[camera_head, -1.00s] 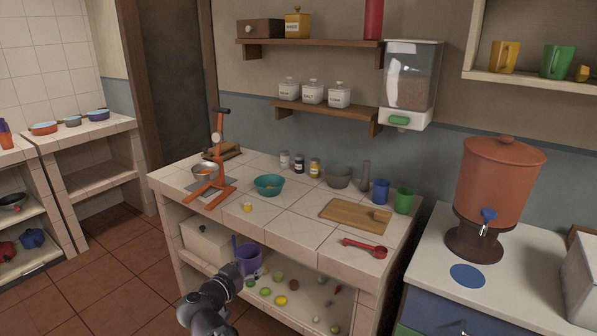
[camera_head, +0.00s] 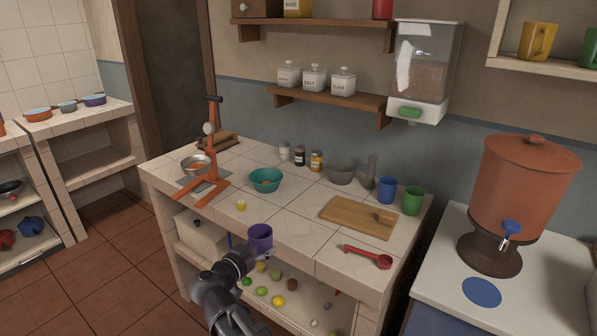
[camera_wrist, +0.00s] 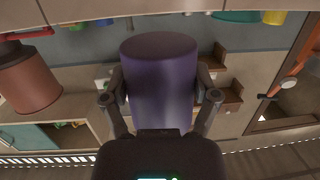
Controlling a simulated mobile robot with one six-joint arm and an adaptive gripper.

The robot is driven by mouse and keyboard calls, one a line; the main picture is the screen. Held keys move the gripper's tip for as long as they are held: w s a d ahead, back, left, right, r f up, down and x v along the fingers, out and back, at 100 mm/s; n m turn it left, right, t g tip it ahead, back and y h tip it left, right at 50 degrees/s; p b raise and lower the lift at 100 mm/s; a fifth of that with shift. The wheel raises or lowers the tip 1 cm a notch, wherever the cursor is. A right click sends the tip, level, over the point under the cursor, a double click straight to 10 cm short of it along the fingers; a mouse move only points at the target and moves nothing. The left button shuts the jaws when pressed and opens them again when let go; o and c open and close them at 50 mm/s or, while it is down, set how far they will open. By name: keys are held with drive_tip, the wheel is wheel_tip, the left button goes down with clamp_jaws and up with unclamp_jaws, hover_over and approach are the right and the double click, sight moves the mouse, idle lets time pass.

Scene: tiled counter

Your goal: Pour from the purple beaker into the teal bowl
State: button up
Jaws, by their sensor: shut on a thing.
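The purple beaker (camera_head: 260,238) is held upright in my gripper (camera_head: 247,250), in front of the counter's front edge and near the height of its top. The beaker (camera_wrist: 160,75) fills the middle of the wrist view, with a finger of my gripper (camera_wrist: 161,88) on each side. Its contents do not show. Part of a teal thing, seemingly the bowl (camera_wrist: 238,15), shows at the top edge of the wrist view.
A small yellow cup (camera_head: 241,205) stands near the front edge, close to the bowl. An orange press (camera_head: 211,160) is left of the bowl; jars (camera_head: 300,156) stand behind, right. A cutting board (camera_head: 358,217) and red scoop (camera_head: 368,257) lie right. Fruit (camera_head: 278,300) lies on the shelf below.

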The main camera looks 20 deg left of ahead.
drive_tip(key=shift+s+a, duration=0.15)
drive_tip(key=shift+r, duration=0.15)
